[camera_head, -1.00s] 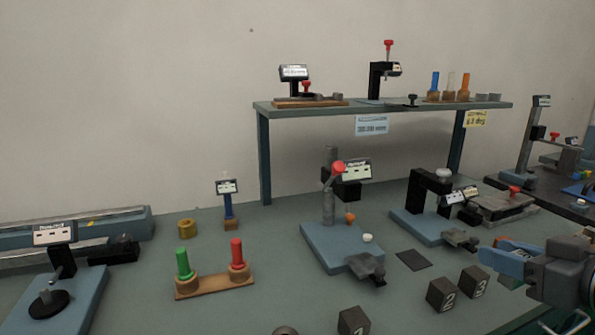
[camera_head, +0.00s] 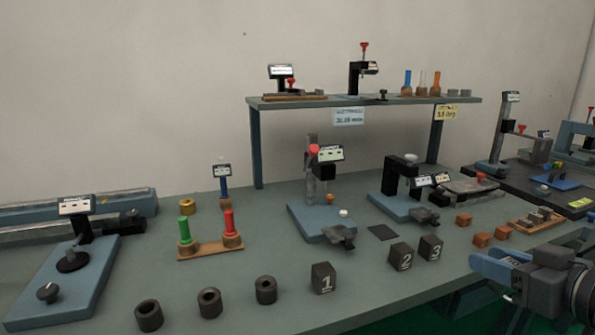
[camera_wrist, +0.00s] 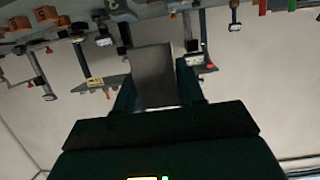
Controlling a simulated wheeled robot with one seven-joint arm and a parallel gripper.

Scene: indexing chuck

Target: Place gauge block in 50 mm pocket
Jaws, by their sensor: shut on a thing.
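In the wrist view a flat grey block (camera_wrist: 153,75), which looks like the gauge block, is held between the two fingers of my gripper (camera_wrist: 155,88). In the head view my gripper (camera_head: 490,265) is at the lower right, above the bench's front edge; I cannot make out the held block there. A brown wooden tray (camera_head: 515,226) with several small grey blocks stands on the bench beyond the gripper. I cannot tell whether it has the 50 mm pocket, as no pocket label is readable.
Orange-brown blocks (camera_head: 482,240) lie left of the tray. Dark numbered cubes (camera_head: 401,256) and dark rings (camera_head: 209,303) stand along the front. Measuring stands (camera_head: 322,222) and a raised shelf (camera_head: 300,104) are behind.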

